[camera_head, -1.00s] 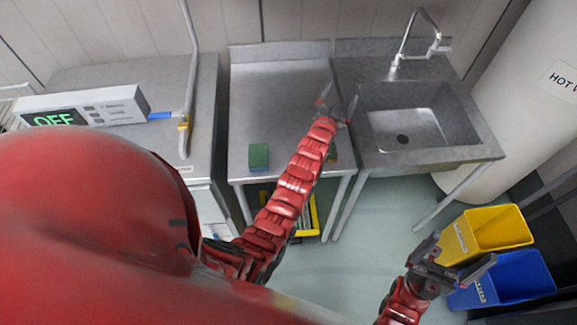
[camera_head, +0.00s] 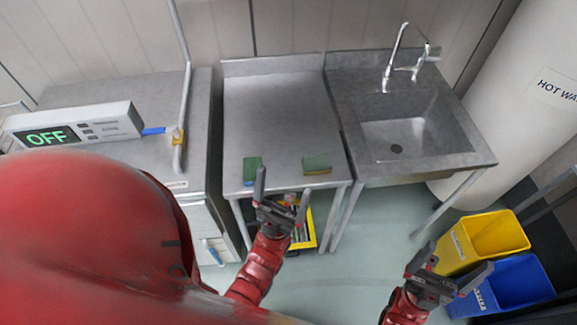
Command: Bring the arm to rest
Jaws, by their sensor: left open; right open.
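My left gripper (camera_head: 283,190) is open and empty. It is in front of the front edge of the middle steel table (camera_head: 280,115), with its finger tips near a green sponge in the picture. My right gripper (camera_head: 455,268) is open and empty at the lower right. In the picture it overlaps the front of the yellow bin (camera_head: 497,236) and the blue bin (camera_head: 520,282). My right arm shows only at the bottom edge.
A green sponge (camera_head: 252,168) and a green-and-yellow sponge (camera_head: 317,164) lie on the middle table's front part. A steel sink (camera_head: 405,130) stands to the right. A counter (camera_head: 90,165) with an OFF display (camera_head: 48,138) stands left. A yellow crate (camera_head: 309,238) sits under the table.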

